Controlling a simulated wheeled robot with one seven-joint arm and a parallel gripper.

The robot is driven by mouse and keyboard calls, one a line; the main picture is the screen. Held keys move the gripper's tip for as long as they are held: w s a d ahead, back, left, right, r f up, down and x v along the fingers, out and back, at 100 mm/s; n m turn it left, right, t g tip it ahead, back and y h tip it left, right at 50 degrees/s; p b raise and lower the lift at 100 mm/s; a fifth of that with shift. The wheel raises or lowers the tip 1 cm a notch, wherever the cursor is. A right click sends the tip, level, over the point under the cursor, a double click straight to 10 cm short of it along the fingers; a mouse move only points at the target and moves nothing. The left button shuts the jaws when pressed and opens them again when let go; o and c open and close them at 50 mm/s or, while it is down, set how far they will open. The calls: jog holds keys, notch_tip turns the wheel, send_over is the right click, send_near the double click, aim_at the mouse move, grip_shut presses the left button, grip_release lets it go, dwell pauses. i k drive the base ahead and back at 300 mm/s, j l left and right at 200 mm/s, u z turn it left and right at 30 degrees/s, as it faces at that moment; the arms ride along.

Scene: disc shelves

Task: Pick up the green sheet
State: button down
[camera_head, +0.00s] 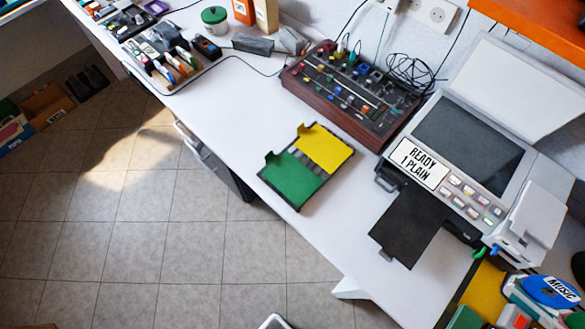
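The green sheet (293,179) lies flat in the front-left half of a dark two-part tray (297,209) on the white desk. The tray sits close to the desk's front edge. A yellow sheet (323,147) lies in the other half, behind and to the right of the green one. Nothing covers the green sheet. My gripper is not in view.
A mixer (350,95) stands behind the tray. A printer (460,150) with an open lid and a dark output tray (410,225) stands to the right. The white desk (225,105) is mostly clear left of the sheets. Tiled floor (130,230) lies in front.

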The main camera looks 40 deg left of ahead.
aim_at(294, 179)
jog(key=j, duration=3.95)
jog(key=z, duration=0.05)
